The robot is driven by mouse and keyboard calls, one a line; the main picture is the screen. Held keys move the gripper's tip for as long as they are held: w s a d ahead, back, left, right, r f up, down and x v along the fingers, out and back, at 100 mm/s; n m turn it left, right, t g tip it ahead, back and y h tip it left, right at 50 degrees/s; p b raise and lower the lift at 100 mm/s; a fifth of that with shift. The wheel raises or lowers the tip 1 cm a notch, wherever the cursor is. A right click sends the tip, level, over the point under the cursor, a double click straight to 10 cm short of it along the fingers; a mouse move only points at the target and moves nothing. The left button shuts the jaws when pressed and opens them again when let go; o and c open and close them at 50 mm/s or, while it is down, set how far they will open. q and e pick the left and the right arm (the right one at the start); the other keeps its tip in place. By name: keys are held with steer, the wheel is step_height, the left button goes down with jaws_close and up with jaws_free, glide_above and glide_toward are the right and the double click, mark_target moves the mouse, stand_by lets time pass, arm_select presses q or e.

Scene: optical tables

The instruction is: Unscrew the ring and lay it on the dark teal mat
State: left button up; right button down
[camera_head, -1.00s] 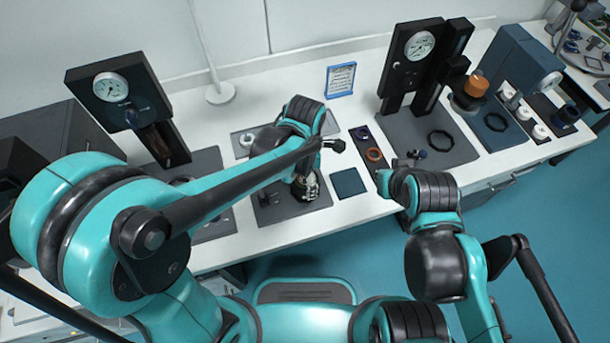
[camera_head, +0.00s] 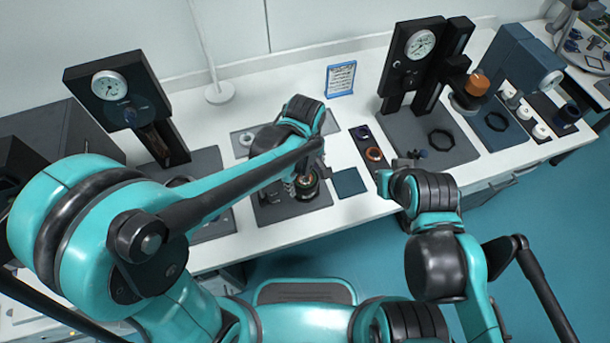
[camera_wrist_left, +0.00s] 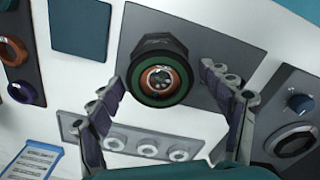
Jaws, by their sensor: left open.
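A dark round fixture (camera_head: 306,187) stands on a grey plate. In the left wrist view the fixture (camera_wrist_left: 158,75) shows a dark green ring (camera_wrist_left: 137,82) around an orange-brown inner ring and a lens-like centre. My left gripper (camera_wrist_left: 167,92) is open, its fingers spread on either side of the fixture and apart from it. In the head view my left gripper (camera_head: 304,168) is partly hidden by its own arm. The dark teal mat (camera_head: 349,182) lies flat and bare just right of the fixture; it also shows in the left wrist view (camera_wrist_left: 80,27). My right gripper's fingers are hidden behind its wrist.
A plate with several pale round sockets (camera_wrist_left: 145,142) lies behind the fixture. A blue-framed sign (camera_head: 340,79) stands at the back. Gauge stands flank the area.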

mark_target(305, 178)
arm_select(q)
steer(key=c, duration=1.3)
steer(key=n, duration=0.6)
steer(key=shift+n, duration=0.4)
steer(key=n, duration=0.7)
steer(key=shift+n, duration=0.4)
steer(key=shift+r+p, duration=2)
steer(key=shift+r, duration=0.6)
